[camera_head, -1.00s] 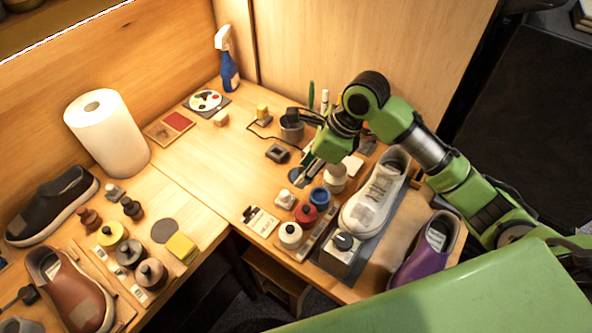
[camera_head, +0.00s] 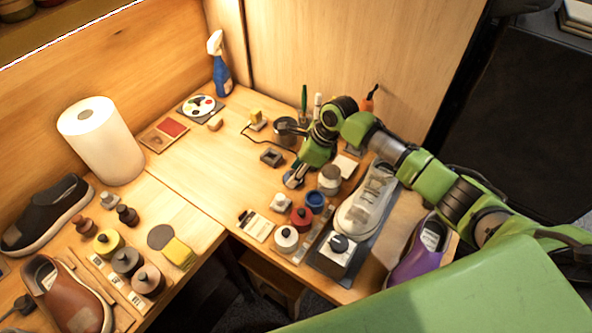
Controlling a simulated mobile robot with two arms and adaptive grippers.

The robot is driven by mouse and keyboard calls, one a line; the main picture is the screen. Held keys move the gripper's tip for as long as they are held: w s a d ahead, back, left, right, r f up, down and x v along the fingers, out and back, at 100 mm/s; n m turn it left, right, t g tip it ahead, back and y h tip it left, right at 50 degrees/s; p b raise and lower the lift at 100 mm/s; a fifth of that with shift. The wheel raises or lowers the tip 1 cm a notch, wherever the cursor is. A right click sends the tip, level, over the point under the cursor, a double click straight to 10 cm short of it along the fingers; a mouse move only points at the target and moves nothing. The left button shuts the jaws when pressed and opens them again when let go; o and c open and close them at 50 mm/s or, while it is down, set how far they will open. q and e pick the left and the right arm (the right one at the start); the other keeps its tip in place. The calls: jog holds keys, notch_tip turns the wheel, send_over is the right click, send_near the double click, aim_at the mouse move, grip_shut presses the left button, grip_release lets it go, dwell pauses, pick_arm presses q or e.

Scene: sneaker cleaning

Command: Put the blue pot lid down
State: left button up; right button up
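My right gripper (camera_head: 294,177) reaches down from the right to the area just left of the white jar. A small dark blue patch, seemingly the blue pot lid (camera_head: 290,182), shows at its fingertips. It is too small to tell whether the fingers grip it or whether it touches the table. The blue pot (camera_head: 315,200) stands just right of and in front of the gripper. A red pot (camera_head: 302,217) and a white pot (camera_head: 286,240) stand nearer in the same row. My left gripper is not in view.
A white jar (camera_head: 329,179) stands close to the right gripper. A white sneaker (camera_head: 365,205) and a purple shoe (camera_head: 416,252) are to the right. A grey block (camera_head: 271,157) lies behind left. The table (camera_head: 212,165) is clear further left.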

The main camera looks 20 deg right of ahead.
jog(key=o, duration=0.8)
jog(key=shift+f, duration=0.15)
jog(key=v, duration=1.2)
